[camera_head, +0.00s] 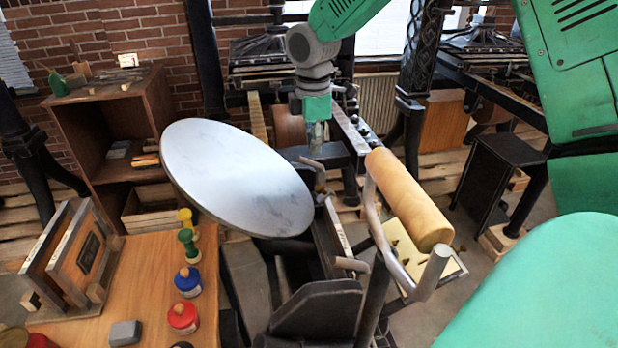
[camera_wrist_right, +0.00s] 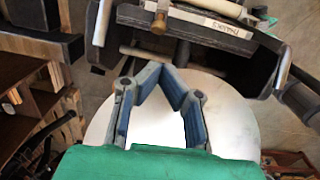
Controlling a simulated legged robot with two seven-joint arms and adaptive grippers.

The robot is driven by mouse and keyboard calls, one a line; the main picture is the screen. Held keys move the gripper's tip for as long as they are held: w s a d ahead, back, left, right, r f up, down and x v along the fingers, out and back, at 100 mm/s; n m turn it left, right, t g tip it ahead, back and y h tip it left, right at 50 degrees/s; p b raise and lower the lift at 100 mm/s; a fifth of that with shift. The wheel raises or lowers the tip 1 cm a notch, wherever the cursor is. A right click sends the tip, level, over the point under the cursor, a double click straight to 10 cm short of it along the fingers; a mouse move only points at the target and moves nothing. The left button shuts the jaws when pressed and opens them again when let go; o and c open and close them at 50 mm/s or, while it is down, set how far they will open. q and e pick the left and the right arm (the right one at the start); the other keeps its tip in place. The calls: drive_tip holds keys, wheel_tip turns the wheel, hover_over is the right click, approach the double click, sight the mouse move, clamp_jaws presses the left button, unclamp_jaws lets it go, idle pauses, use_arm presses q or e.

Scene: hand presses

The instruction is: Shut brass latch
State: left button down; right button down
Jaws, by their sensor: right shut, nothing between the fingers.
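A small brown, brass-coloured piece (camera_wrist_right: 160,22), probably the latch, shows in the wrist view on the dark press frame, beside a pale lettered label (camera_wrist_right: 213,26). In the head view a small brownish piece (camera_head: 320,187) at the right rim of the round disc may be the same part. I cannot tell its exact position. My right gripper (camera_head: 317,135) points down behind the disc in the head view. In the wrist view its fingers (camera_wrist_right: 163,72) are shut and empty, apart from the brass piece. My left gripper is out of view.
The large grey disc (camera_head: 235,178) is tilted beside the gripper. A wooden roller (camera_head: 410,200) on a metal bar stands to the right. A wooden table (camera_head: 150,268) with coloured pots is at the left. A shelf unit (camera_head: 100,120) stands behind.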

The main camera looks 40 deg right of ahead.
drive_tip(key=f, duration=0.1)
hover_over(322, 194)
drive_tip(key=a, duration=0.2)
drive_tip(key=f, duration=0.9)
drive_tip(key=shift+w+a, duration=0.1)
drive_tip(key=shift+w, duration=0.2)
drive_tip(key=shift+a+f, duration=0.1)
drive_tip(key=shift+f, duration=0.2)
